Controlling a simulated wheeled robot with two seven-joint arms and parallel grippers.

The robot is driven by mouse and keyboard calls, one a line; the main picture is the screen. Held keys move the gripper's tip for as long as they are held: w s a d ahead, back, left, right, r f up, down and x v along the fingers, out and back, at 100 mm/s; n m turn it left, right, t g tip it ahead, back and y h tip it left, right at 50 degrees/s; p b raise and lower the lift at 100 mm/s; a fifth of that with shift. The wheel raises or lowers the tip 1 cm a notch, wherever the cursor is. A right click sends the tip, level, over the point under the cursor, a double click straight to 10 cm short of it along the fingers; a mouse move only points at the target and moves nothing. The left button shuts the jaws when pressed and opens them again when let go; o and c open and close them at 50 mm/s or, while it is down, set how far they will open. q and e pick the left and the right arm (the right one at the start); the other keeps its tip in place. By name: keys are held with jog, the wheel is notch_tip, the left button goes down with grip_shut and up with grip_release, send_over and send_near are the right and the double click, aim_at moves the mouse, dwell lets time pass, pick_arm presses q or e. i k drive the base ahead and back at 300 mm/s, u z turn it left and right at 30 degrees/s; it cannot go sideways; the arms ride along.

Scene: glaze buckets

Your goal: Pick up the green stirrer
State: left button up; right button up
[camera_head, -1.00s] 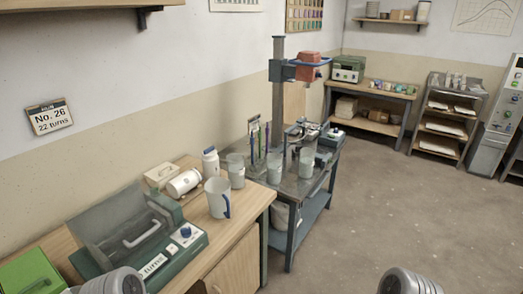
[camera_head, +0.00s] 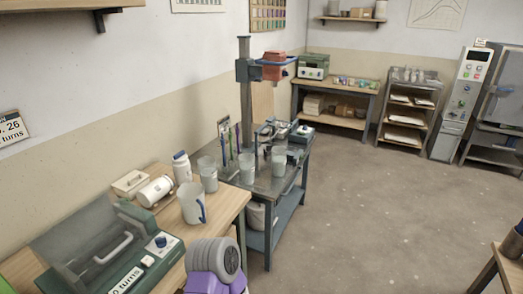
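Slim upright stirrers stand in a rack on the metal work table (camera_head: 262,180). One looks green (camera_head: 230,143), with a purple one (camera_head: 238,138) just to its right. They are small and close together, so their lower ends are hard to make out. Neither of my grippers is in view. Only a grey and purple part of my own arm shows at the bottom edge, well short of the stirrers.
Translucent buckets (camera_head: 249,168) stand around the stirrers, and a mixer column (camera_head: 245,100) rises behind. A wooden bench (camera_head: 222,208) at front left holds a jug (camera_head: 192,203), white bottles (camera_head: 156,191) and a green machine (camera_head: 160,255).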

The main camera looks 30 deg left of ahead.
aim_at(230, 135)
jog(key=i, duration=3.2)
jog(key=u, duration=3.35)
